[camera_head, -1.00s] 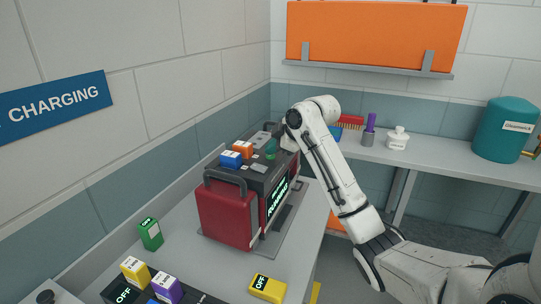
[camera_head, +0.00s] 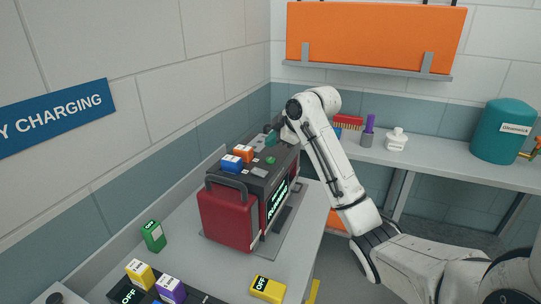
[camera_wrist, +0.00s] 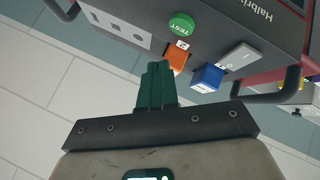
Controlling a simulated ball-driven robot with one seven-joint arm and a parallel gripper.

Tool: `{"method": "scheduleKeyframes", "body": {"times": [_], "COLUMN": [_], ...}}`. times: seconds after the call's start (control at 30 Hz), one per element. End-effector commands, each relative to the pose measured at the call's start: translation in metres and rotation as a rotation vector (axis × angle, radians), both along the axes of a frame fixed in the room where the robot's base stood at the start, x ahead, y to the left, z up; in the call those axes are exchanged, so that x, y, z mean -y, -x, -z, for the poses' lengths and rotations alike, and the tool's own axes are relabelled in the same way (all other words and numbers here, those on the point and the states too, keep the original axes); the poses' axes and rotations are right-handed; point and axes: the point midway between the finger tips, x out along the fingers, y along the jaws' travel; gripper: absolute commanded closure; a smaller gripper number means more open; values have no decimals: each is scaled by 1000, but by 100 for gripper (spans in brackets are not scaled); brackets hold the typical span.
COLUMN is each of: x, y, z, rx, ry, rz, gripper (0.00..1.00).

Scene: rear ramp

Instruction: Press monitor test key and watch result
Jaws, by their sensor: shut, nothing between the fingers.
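The monitor (camera_head: 228,215) is a dark-topped unit with a red end and a carry handle, standing on the left bench. The side screen (camera_head: 277,200) is lit with green text, too slanted to read surely. My gripper (camera_head: 271,139) is just beyond the key, apart from it. In the wrist view my teal fingers (camera_wrist: 156,66) are together and empty, near the orange block and the key.
Orange (camera_head: 244,151) and blue (camera_head: 231,164) blocks sit on the monitor top. Green (camera_head: 153,237), yellow (camera_head: 267,288) and purple (camera_head: 171,289) blocks are on the near bench. A teal tank (camera_head: 503,135) and white bottle (camera_head: 397,139) stand on the right bench.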

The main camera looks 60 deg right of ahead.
Motion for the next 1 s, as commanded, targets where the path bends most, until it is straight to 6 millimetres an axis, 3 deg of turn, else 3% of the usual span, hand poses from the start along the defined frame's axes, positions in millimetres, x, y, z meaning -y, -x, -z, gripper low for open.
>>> {"method": "scheduleKeyframes", "body": {"times": [0.23, 1.0], "x": [0, 0], "y": [0, 0], "z": [-24, -23], "rx": [0, 0], "ry": [0, 0], "rz": [0, 0], "gripper": [100, 100]}}
